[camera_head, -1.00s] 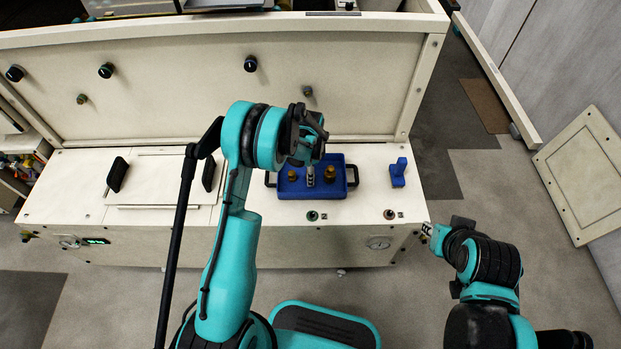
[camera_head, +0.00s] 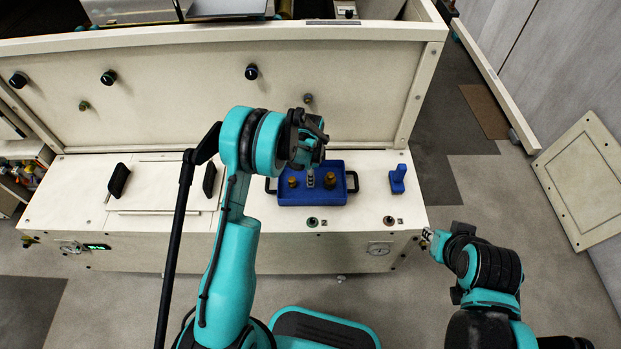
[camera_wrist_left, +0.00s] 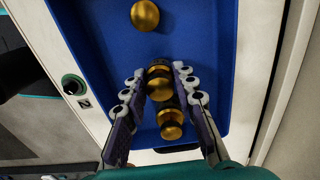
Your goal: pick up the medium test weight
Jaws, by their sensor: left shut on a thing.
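A blue tray (camera_head: 340,196) with black handles lies on the pale ledge and holds gold test weights. My left gripper (camera_head: 311,181) points down into the tray, between a small weight (camera_head: 292,182) on the left and a larger one (camera_head: 330,180) on the right. In the left wrist view, the left gripper (camera_wrist_left: 160,88) is shut on the gold medium test weight (camera_wrist_left: 159,87) between its fingertips. One weight (camera_wrist_left: 145,15) lies beyond it and another (camera_wrist_left: 171,128) shows on the near side. My right gripper (camera_head: 428,237) is off the ledge's right corner; its jaws are too small to read.
A blue stand (camera_head: 397,180) is on the ledge right of the tray. Knobs (camera_head: 312,222) sit along the ledge's front. A tall pale panel (camera_head: 200,95) rises behind. Black handles (camera_head: 118,180) stand on the left. The ledge between them and the tray is partly hidden by my arm.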

